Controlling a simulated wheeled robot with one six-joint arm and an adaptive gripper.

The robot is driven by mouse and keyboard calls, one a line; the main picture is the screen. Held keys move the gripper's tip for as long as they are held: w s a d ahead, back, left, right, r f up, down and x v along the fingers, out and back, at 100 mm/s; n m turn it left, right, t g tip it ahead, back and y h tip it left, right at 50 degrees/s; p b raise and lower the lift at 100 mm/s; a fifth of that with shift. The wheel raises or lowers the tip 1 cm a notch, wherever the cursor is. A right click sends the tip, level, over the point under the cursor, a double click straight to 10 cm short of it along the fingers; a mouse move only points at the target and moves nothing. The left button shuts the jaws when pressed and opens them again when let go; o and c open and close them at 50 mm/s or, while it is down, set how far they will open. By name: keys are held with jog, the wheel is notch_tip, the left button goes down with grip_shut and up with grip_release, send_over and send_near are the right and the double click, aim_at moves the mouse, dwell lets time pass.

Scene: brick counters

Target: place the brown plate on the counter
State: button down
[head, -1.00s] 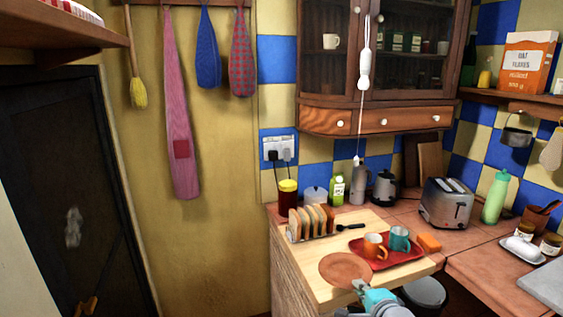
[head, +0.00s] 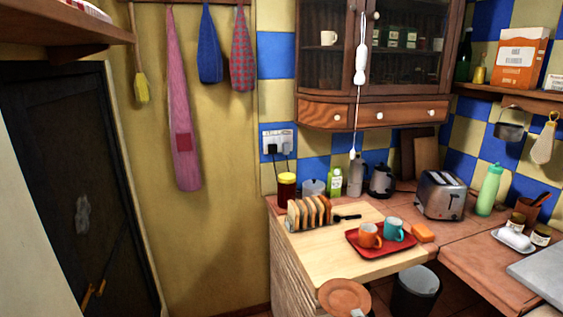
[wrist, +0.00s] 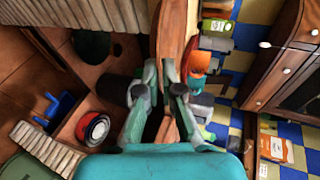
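The brown plate (head: 344,298) is at the bottom of the head view, overlapping the near edge of the light wood counter (head: 310,252). It looks held out at that edge rather than resting on the top. My gripper (head: 357,314) is at the plate's near rim, mostly cut off by the frame. In the wrist view my gripper (wrist: 161,68) has its fingers close together on the rim of the brown plate (wrist: 174,30), seen nearly edge-on. The exact contact is small and partly hidden.
A toast rack (head: 309,212) is at the back left, an orange block (head: 422,233) at right. The counter's front left is clear. A bin (head: 415,290) stands below.

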jog(key=s+f, duration=0.5)
jog(key=f, duration=0.8)
jog(key=s+f+m+h, duration=0.1)
jog(key=s+f, duration=0.5)
jog(key=f, duration=0.7)
jog(key=shift+a+f, duration=0.2)
jog(key=shift+a, duration=0.25)
jog(key=shift+s+d, duration=0.1)
